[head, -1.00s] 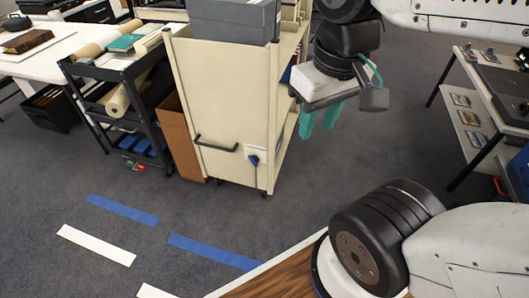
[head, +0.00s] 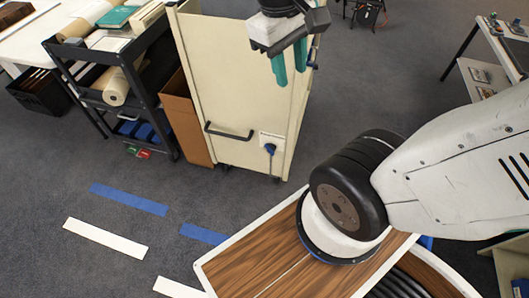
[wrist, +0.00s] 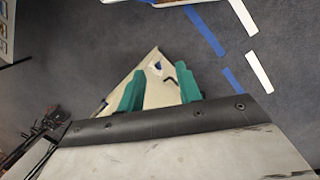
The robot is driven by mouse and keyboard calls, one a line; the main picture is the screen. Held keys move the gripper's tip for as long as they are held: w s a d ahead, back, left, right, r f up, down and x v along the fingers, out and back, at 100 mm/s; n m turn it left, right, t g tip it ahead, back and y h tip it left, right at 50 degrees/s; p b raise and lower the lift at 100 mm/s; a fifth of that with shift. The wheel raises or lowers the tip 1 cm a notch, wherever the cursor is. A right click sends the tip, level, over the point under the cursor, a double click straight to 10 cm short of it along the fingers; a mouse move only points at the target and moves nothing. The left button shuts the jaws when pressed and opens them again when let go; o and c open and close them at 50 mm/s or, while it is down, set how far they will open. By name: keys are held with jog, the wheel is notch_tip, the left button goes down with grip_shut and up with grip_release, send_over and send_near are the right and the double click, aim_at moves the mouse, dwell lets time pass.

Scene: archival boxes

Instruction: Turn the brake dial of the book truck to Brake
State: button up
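The cream book truck (head: 238,85) stands left of centre in the head view. Its brake dial (head: 270,148) is a blue knob on a small pale plate, low on the right of the truck's end panel. The knob's pointer hangs roughly downward; the plate's markings are too small to read. My gripper (head: 290,66), with two green fingers, hangs in front of the panel's upper right, above the dial and apart from it. It is open and empty. In the wrist view, the blue dial (wrist: 157,67) shows beyond the gap between the fingers (wrist: 160,88).
A black handle (head: 230,133) sticks out of the panel left of the dial. A brown board (head: 187,118) and a dark cart (head: 125,90) with rolls stand to the left. A table (head: 490,45) is at the right. Floor before the truck is clear, with blue and white tape.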

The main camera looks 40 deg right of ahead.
jog(key=w+d+f+n+g+h, duration=0.3)
jog(key=w+d+f+g+h, duration=0.15)
jog(key=w, duration=0.35)
jog(key=n+t+h, duration=0.5)
jog(key=n+h, duration=0.6)
jog(key=n, duration=0.3)
send_over(269, 151)
jog(key=w+a, duration=0.3)
jog(key=a, duration=0.2)
notch_tip(269, 151, down, 31)
jog(key=s+a+f+n+t+y, duration=0.1)
jog(key=s+f+n+t, duration=0.3)
jog(key=f, duration=0.6)
jog(key=s+f+n+t+y, duration=0.15)
jog(key=f+n+t, duration=0.35)
jog(key=f, duration=0.5)
jog(key=s+a+f+n+t+y, duration=0.1)
jog(key=s+f+n+t, duration=0.3)
jog(key=f, duration=0.7)
jog(key=shift+n+g, duration=0.7)
jog(key=shift+g, duration=0.05)
jog(key=x, duration=0.8)
jog(key=shift+w+a+r, duration=0.15)
jog(key=shift+w+a, duration=0.05)
jog(key=shift+w, duration=0.2)
grip_shut()
